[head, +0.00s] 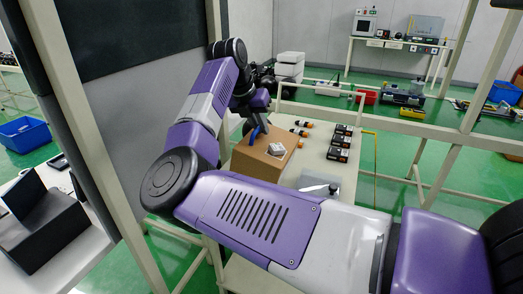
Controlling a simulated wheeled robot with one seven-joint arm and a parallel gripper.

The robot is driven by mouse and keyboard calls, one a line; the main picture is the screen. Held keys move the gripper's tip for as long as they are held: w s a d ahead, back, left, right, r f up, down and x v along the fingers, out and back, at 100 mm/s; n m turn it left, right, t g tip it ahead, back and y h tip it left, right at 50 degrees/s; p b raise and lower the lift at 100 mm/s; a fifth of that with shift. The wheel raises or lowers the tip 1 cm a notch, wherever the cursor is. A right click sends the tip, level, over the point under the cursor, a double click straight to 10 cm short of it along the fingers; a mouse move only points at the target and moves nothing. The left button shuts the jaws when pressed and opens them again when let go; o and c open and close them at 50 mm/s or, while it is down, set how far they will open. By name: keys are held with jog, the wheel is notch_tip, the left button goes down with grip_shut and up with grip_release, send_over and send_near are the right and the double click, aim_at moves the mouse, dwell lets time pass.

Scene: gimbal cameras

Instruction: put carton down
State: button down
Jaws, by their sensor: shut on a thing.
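A brown cardboard carton (260,157) sits at or just above the near left part of a pale table (318,172); I cannot tell if its base touches the surface. A small white item (276,149) lies on its top. My gripper (257,130) is at the carton's upper edge, with its blue fingers shut on the carton. My purple and white arm hides part of the carton's left side and the near end of the table.
Several black boxes (341,142) stand in a row on the table's right side. Orange and black tools (300,128) lie behind the carton. Pale frame posts (80,130) stand left and right. A black box (42,222) sits on a white table at left.

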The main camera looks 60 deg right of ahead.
aim_at(260, 150)
notch_tip(260, 150, down, 8)
jog(key=shift+f, duration=0.2)
jog(key=c, duration=1.5)
grip_release()
jog(key=shift+o, duration=0.2)
